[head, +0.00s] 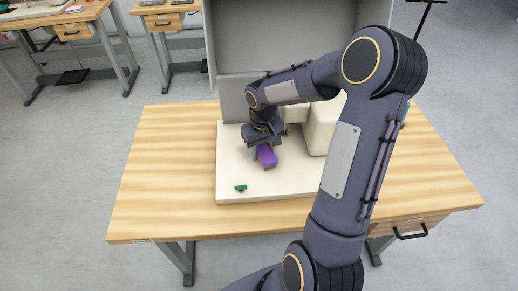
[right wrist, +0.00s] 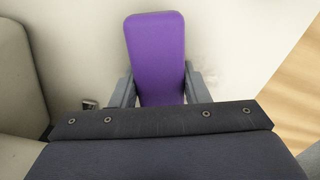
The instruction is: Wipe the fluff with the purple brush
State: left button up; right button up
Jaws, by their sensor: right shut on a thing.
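The purple brush (head: 267,156) is over the cream base plate of the machine, near its middle. My right gripper (head: 262,152) is shut on it from above. In the right wrist view the brush (right wrist: 156,55) sits between the two grey fingers and sticks out past them. Its underside is hidden, so I cannot tell whether it touches the plate. A faint grey patch, perhaps the fluff (right wrist: 211,73), lies on the pale surface just right of the brush in that view. I cannot make out the fluff in the head view. My left gripper is out of view.
A small green object (head: 240,188) lies on the cream plate (head: 285,187) near its front left. A cream block (head: 318,130) stands right of the brush, and a grey panel (head: 232,95) rises behind. The wooden table (head: 160,190) is clear at left.

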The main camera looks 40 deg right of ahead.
aim_at(237, 150)
jog(key=shift+w+d, duration=0.4)
jog(key=shift+w, duration=0.3)
jog(key=shift+w+a+f, duration=0.1)
jog(key=shift+w+a, duration=0.35)
jog(key=shift+a, duration=0.35)
jog(key=shift+w+a, duration=0.45)
jog(key=shift+a, duration=0.3)
jog(key=shift+w+a, duration=0.55)
jog(key=shift+a, duration=0.35)
jog(key=shift+w+a, duration=0.5)
jog(key=shift+a, duration=0.35)
jog(key=shift+w+d+r, duration=0.2)
jog(key=shift+w+d, duration=0.3)
jog(key=shift+w, duration=0.3)
jog(key=shift+s+d+f, duration=0.1)
jog(key=shift+s+d, duration=0.35)
jog(key=shift+d, duration=0.3)
jog(key=shift+s+d+f, duration=0.1)
jog(key=shift+s+d, duration=0.3)
jog(key=shift+d, duration=0.3)
jog(key=shift+s+d, duration=0.65)
jog(key=shift+d, duration=0.3)
jog(key=shift+s+d, duration=0.6)
jog(key=shift+d, duration=0.3)
jog(key=shift+w+r+p, duration=0.1)
jog(key=shift+r+p, duration=2.35)
jog(key=shift+r, duration=0.6)
